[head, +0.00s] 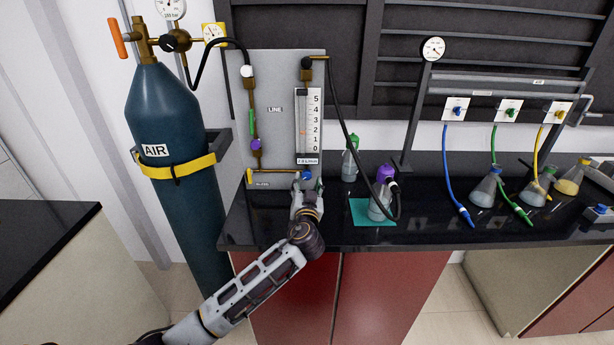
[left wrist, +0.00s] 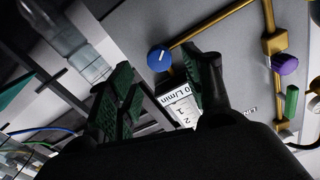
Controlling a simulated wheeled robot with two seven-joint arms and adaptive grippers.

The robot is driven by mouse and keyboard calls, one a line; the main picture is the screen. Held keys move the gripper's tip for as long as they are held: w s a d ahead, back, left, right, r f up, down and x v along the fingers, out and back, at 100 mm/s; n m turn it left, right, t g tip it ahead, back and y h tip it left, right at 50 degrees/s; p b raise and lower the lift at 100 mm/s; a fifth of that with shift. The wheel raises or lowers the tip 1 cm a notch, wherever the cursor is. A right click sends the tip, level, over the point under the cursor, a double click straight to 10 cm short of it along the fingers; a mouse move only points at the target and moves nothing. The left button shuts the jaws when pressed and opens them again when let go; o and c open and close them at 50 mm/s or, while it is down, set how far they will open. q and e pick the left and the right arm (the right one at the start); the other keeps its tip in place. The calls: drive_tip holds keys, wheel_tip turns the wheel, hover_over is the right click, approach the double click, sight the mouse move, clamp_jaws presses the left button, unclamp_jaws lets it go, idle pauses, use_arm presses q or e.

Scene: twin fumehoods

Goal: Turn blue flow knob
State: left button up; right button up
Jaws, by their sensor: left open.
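The blue flow knob (head: 307,175) is at the foot of the flow meter (head: 301,125) on the grey panel (head: 282,80). In the left wrist view the round blue knob (left wrist: 159,58) has a white mark and shows between my two dark green fingers. My left gripper (head: 308,187) is open, just below and in front of the knob in the head view. In the left wrist view my left gripper (left wrist: 168,62) has a finger on either side of the knob. Contact cannot be told. My right gripper is not in view.
The panel also carries a purple knob (head: 256,144), a green part (head: 251,122) and brass pipes. A purple-capped flask (head: 379,208) with a black hose stands on a teal mat (head: 359,212) to the right. A dark AIR cylinder (head: 160,110) stands at the left.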

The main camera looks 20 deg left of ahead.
sight(307, 176)
use_arm(q)
drive_tip(key=shift+x, duration=2.35)
drive_tip(key=shift+w+a, duration=0.1)
drive_tip(key=shift+w, duration=0.25)
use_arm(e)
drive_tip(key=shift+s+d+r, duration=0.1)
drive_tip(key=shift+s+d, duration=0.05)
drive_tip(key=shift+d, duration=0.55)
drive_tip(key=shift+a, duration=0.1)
use_arm(q)
drive_tip(key=c, duration=1)
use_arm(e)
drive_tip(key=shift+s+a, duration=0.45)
